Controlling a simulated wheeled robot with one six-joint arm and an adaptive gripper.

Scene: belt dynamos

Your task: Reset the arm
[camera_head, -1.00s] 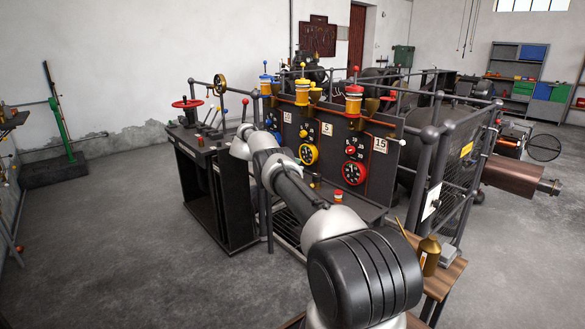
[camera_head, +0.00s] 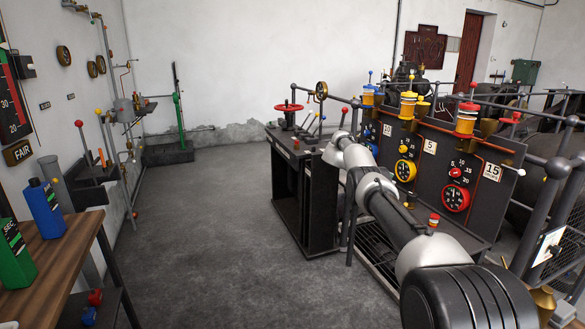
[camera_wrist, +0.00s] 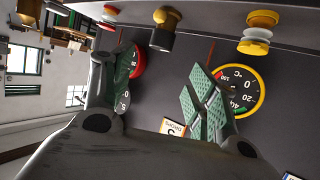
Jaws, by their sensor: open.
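My arm (camera_head: 400,220) reaches over the dark panel desk in the head view, and its far end is near the left end of the panel. My gripper is hidden there behind the arm's own links. In the wrist view my gripper (camera_wrist: 163,88) is open, with its two green-padded fingers apart and nothing between them. The dark panel fills the space beyond the fingers. A yellow-ringed dial (camera_wrist: 256,93) is to the right of the fingers, and a red dial (camera_wrist: 138,62) is partly hidden behind the left finger.
The panel carries a yellow dial (camera_head: 405,170), a red dial (camera_head: 456,198) and coloured caps above. A lever desk with a red handwheel (camera_head: 289,107) stands left of it. A wooden bench (camera_head: 62,250) with blue and green bottles is at the left. The floor between is clear.

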